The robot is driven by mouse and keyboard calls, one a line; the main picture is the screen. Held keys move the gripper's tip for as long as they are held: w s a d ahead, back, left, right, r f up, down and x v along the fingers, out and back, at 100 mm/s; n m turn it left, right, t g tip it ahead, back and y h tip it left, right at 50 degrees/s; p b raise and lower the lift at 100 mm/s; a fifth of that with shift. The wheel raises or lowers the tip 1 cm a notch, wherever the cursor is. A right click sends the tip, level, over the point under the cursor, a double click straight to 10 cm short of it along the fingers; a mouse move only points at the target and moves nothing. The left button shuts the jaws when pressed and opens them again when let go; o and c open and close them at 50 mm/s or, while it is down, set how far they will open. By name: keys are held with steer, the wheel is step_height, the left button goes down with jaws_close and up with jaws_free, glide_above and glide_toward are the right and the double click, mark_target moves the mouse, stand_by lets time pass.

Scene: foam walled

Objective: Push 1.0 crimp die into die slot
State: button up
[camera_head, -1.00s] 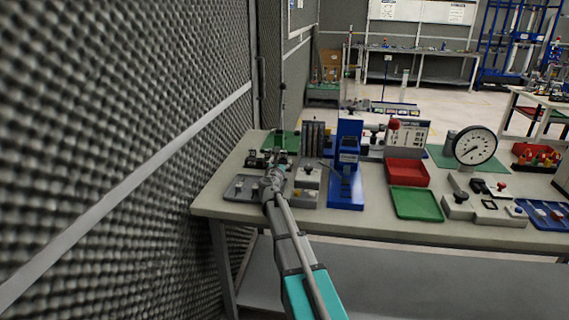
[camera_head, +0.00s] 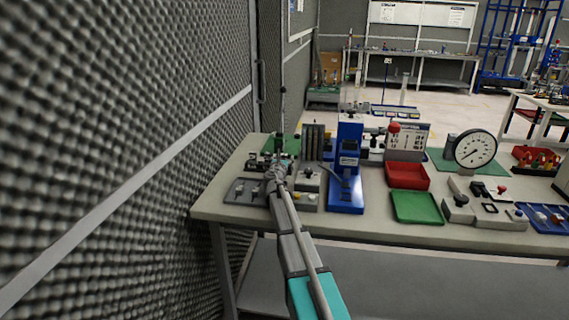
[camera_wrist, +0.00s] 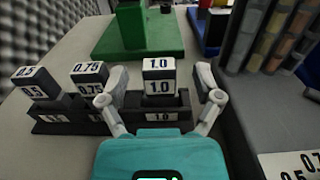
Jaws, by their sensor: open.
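In the wrist view the 1.0 crimp die (camera_wrist: 158,82) is a dark block with white 1.0 labels on its top and front. It stands upright at the dark die holder (camera_wrist: 181,113), above a second 1.0 label on the holder's front. How deep it sits in the slot I cannot tell. My gripper (camera_wrist: 161,92) is open, with one finger on each side of the die and a gap visible on both sides. In the head view my gripper (camera_head: 275,173) is over the left part of the bench; the die is too small to make out there.
The 0.75 die (camera_wrist: 89,75) and 0.5 die (camera_wrist: 36,80) stand to the left. A green fixture (camera_wrist: 140,38) lies behind, and a grey rack (camera_wrist: 262,50) stands close on the right. In the head view a blue press (camera_head: 347,170) is right of my gripper; the foam wall (camera_head: 110,130) is left.

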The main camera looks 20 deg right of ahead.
steer(key=shift+w+d, duration=0.35)
steer(key=shift+w, duration=0.1)
jaws_close()
stand_by(0.5)
